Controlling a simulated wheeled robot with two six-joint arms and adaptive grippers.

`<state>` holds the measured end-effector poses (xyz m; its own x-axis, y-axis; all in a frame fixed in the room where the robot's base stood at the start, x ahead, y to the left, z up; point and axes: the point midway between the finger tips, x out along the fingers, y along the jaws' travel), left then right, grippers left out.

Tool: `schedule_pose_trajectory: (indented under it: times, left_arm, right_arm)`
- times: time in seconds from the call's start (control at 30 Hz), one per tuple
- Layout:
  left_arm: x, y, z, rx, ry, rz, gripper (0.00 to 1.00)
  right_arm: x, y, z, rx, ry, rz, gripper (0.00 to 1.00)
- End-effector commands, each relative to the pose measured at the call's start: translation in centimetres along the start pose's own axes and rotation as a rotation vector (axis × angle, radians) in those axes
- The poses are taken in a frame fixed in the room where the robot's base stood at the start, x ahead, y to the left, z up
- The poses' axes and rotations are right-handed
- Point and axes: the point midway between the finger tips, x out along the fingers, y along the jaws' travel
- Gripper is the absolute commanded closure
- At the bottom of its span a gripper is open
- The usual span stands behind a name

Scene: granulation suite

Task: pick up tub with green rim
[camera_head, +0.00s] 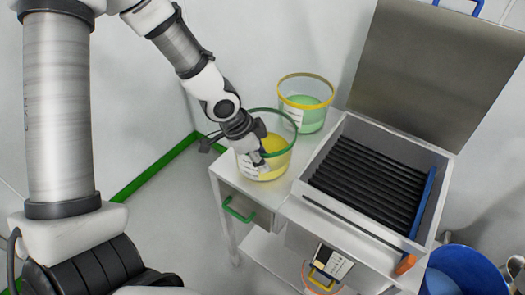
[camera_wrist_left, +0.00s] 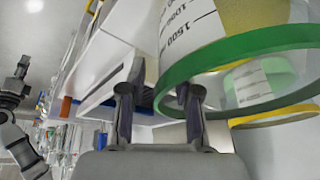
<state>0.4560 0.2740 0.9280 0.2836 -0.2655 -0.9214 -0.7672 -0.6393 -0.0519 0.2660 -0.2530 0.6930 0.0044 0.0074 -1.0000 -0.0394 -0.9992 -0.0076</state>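The tub with the green rim (camera_head: 279,165) is clear, holds yellow contents and stands on the left part of the white cart top. In the left wrist view its green rim (camera_wrist_left: 240,58) and printed volume scale fill the upper right, turned over. My left gripper (camera_head: 259,160) is at the tub's near left side, overlapping its rim and wall in the head view. My right gripper (camera_wrist_left: 18,80) shows small and dark.
A similar tub with a yellow rim (camera_head: 305,112) and green contents stands just behind. An open metal box (camera_head: 338,130) with black slats and a raised lid is to the right. A green handle (camera_head: 238,210) sticks out of the cart's front. A blue bin (camera_head: 462,270) stands lower right.

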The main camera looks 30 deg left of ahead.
Motion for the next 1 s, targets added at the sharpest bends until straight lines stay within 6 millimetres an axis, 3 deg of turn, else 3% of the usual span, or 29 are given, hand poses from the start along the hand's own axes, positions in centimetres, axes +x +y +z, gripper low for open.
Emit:
schedule_pose_trajectory:
  times: [0.13, 0.37, 0.47, 0.5, 0.87, 1.0]
  left_arm:
    - [2.6, 0.0, 0.1, 0.0, -0.005, 0.002, 0.68]
    - [3.0, 0.0, 0.0, -0.002, 0.0, 0.0, 0.68]
    - [3.0, 0.0, 0.0, -0.002, 0.0, 0.0, 0.96]
    - [3.0, 0.0, 0.0, -0.002, 0.0, 0.0, 1.0]
    - [3.0, 0.0, 0.0, -0.002, 0.0, 0.0, 1.0]
    - [2.1, -0.1, -0.4, -0.001, 0.0, 0.0, 1.0]
  right_arm:
    - [0.3, 0.0, 0.0, 0.0, 0.0, 0.0, 0.6]
    - [0.3, 0.0, 0.0, 0.0, 0.0, 0.0, 0.6]
    - [0.3, 0.0, 0.0, 0.0, 0.0, 0.0, 0.6]
    - [0.3, 0.0, 0.0, 0.0, 0.0, 0.0, 0.6]
    - [0.2, 0.0, 0.0, 0.0, 0.0, 0.0, 0.6]
    - [-0.7, 0.0, 0.0, 0.0, 0.0, 0.0, 0.6]
